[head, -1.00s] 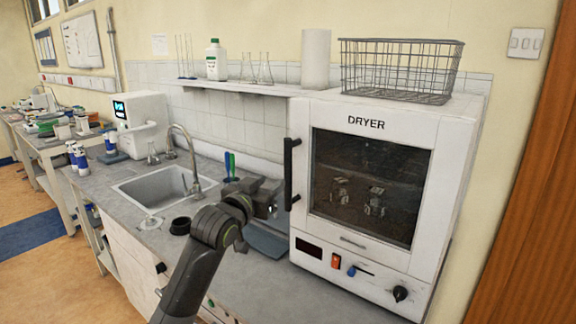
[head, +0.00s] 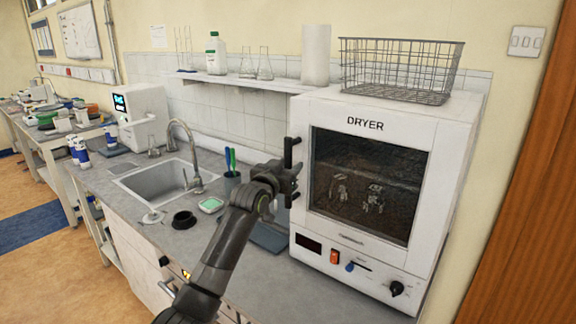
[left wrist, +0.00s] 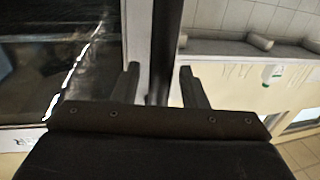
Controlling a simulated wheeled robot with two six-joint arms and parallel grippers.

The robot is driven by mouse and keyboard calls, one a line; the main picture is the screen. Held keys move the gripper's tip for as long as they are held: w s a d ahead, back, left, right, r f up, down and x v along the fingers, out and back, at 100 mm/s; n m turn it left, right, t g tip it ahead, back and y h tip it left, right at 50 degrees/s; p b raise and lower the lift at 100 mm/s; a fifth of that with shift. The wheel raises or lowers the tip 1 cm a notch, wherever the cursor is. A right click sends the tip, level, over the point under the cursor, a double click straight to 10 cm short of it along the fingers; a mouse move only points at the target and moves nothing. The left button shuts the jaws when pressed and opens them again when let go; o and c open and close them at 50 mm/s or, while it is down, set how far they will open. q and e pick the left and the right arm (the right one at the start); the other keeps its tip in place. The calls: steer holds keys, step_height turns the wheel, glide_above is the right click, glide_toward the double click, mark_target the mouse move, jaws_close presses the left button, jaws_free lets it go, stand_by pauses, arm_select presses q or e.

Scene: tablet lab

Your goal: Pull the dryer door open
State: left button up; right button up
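The white dryer (head: 455,165) stands on the counter with its dark-windowed door (head: 365,185) shut. Its vertical black handle (head: 289,152) is on the door's left side, and my gripper hides part of it. My left gripper (head: 292,176) is at the handle in the head view. In the left wrist view the handle (left wrist: 164,50) runs between the two spread fingers (left wrist: 162,88), with a gap visible on each side. The gripper is open and holds nothing. My right gripper is not in view.
A sink (head: 160,182) with a tap lies to the left. A cup of pens (head: 231,182) and a small green-topped dish (head: 211,205) stand near my arm. A wire basket (head: 400,70) sits on the dryer. A shelf (head: 240,82) holds glassware.

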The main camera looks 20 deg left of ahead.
arm_select(q)
jaws_close()
stand_by(0.3)
